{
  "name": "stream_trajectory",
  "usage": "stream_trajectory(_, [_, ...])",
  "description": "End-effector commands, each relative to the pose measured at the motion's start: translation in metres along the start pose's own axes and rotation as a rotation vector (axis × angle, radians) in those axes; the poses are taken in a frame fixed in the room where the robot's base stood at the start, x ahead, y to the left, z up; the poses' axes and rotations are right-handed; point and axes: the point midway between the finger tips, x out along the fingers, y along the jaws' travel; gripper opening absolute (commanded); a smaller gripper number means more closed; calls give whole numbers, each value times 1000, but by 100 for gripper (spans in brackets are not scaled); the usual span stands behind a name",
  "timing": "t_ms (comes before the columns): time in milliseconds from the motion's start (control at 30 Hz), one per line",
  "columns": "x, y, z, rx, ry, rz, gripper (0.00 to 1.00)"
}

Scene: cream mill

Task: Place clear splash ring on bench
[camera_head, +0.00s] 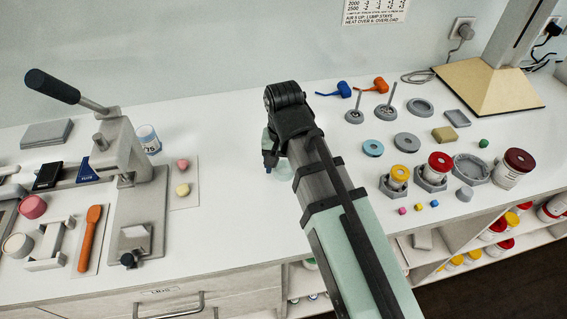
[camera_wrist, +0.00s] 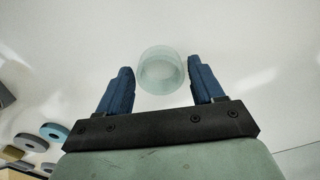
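The clear splash ring (camera_wrist: 161,84) is a pale greenish, see-through ring in the wrist view, apparently resting on the white bench (camera_wrist: 255,40). It sits between the two blue fingers of my gripper (camera_wrist: 160,68), with a visible gap on each side. My gripper is open and not closed on it. In the head view the ring (camera_head: 283,171) shows partly at the middle of the bench (camera_head: 235,190), and my arm and gripper (camera_head: 270,158) hide some of it.
A lever press (camera_head: 125,150) stands at left. To the right are grey rings, a blue ring (camera_head: 373,148), a yellow-lidded jar (camera_head: 398,178) and a red-lidded jar (camera_head: 437,168) in holders. The bench between the press and my arm is largely clear. Shelves lie below the front edge.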

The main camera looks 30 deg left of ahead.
Motion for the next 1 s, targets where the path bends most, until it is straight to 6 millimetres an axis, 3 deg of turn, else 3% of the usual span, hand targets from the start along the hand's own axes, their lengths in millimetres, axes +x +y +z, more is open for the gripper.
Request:
stream_trajectory(133, [0,0,0,0,0,0,80])
stream_trajectory(533, [-8,0,0,0,1,0,80])
stream_trajectory(1000, [-73,-1,-2,0,2,-1,80])
